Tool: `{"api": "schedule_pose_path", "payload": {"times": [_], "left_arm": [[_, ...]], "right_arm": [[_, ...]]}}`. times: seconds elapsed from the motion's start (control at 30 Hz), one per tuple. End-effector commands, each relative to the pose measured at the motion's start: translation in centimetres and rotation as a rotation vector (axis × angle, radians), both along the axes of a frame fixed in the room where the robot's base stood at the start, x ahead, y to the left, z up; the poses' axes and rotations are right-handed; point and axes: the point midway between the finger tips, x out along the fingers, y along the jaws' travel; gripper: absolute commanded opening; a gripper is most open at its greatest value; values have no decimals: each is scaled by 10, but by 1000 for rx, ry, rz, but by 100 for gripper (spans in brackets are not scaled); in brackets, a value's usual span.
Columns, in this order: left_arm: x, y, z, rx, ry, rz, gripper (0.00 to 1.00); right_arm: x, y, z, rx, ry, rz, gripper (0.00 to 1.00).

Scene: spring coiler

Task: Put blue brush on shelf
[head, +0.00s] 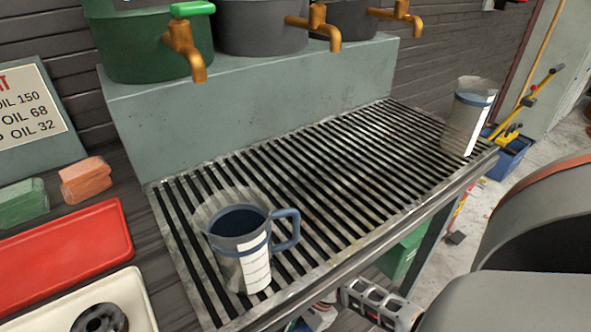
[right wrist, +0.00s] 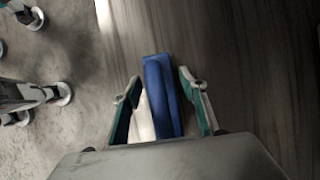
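The blue brush (right wrist: 162,95) shows in the right wrist view as a long blue block with a pale white part along its left side. It lies between the two green-padded fingers of my right gripper (right wrist: 158,75). The fingers stand apart, close along both sides of the brush. A thin dark gap shows near the right finger, and I cannot tell whether they press on it. The brush does not show in the head view. My left gripper is not in view. No surface is clearly named as the shelf; a slatted metal grate (head: 330,160) fills the middle of the head view.
A red tray (head: 65,250), green block (head: 22,203) and orange block (head: 86,180) lie at left. The grate's middle is clear.

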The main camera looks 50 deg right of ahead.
Motion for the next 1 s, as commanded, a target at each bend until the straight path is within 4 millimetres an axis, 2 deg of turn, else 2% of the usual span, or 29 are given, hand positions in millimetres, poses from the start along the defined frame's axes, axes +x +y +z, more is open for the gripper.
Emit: {"api": "schedule_pose_path", "payload": {"times": [0.3,0.43,0.73,1.0], "left_arm": [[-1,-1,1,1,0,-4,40],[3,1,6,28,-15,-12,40],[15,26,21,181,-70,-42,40],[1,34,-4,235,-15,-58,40]], "right_arm": [[1,0,2,0,-2,0,43],[3,-3,11,-3,-8,1,43],[0,-29,66,-6,-16,4,43],[-8,-48,103,-3,-8,2,43]]}}
